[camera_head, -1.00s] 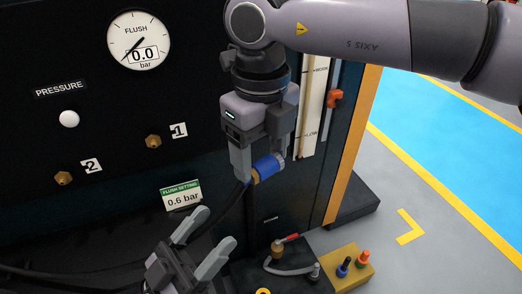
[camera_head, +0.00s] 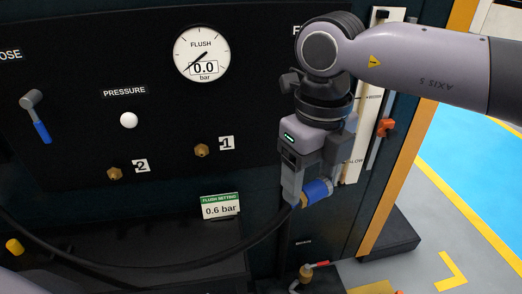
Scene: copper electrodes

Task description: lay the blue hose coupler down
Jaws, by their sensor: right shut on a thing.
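The blue hose coupler (camera_head: 317,190) has a blue sleeve and brass-coloured end parts. My right gripper (camera_head: 305,190) points down and is shut on it, holding it in the air in front of the dark panel's lower right part. A black hose (camera_head: 238,255) runs from the coupler's left end, sags down and sweeps away to the left. The fingers hide part of the coupler. My left gripper is not in view.
The panel carries the flush gauge (camera_head: 201,53) reading 0.0, brass ports 1 (camera_head: 201,150) and 2 (camera_head: 115,173), and a blue-handled lever (camera_head: 38,117). A 0.6 bar sign (camera_head: 221,206) stands below. A red-handled valve (camera_head: 309,270) is at the bottom. A dark ledge (camera_head: 150,277) lies at lower left.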

